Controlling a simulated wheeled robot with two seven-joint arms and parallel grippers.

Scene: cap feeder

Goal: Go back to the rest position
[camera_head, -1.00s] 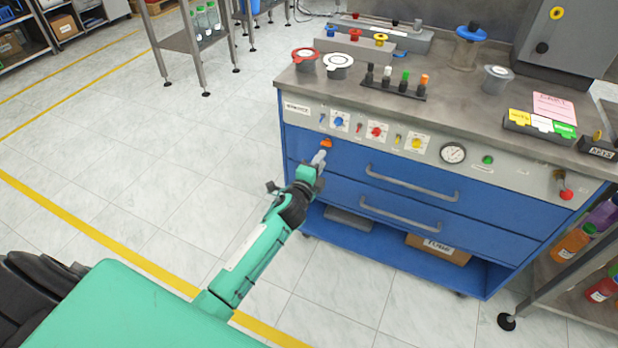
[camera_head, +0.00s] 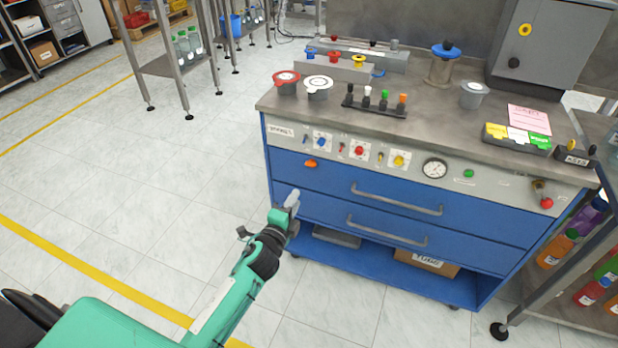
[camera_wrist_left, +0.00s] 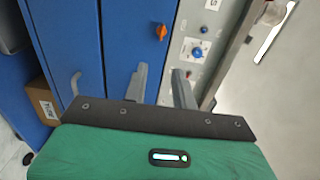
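My left gripper (camera_head: 292,198) is in front of the left end of the blue cabinet (camera_head: 290,180), apart from the drawers as far as I can tell. In the left wrist view its two grey fingers (camera_wrist_left: 160,84) stand apart with nothing between them. The orange knob (camera_head: 311,163) on the upper drawer is above the gripper in the head view, and it also shows in the left wrist view (camera_wrist_left: 161,32). My right gripper is in neither view.
The worktop (camera_head: 420,122) carries a red-rimmed cup (camera_head: 287,83), a white-lidded cup (camera_head: 318,88) and a rack of coloured pegs (camera_head: 375,104). A shelf with bottles (camera_head: 575,265) stands at the right. The tiled floor left of the cabinet is clear.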

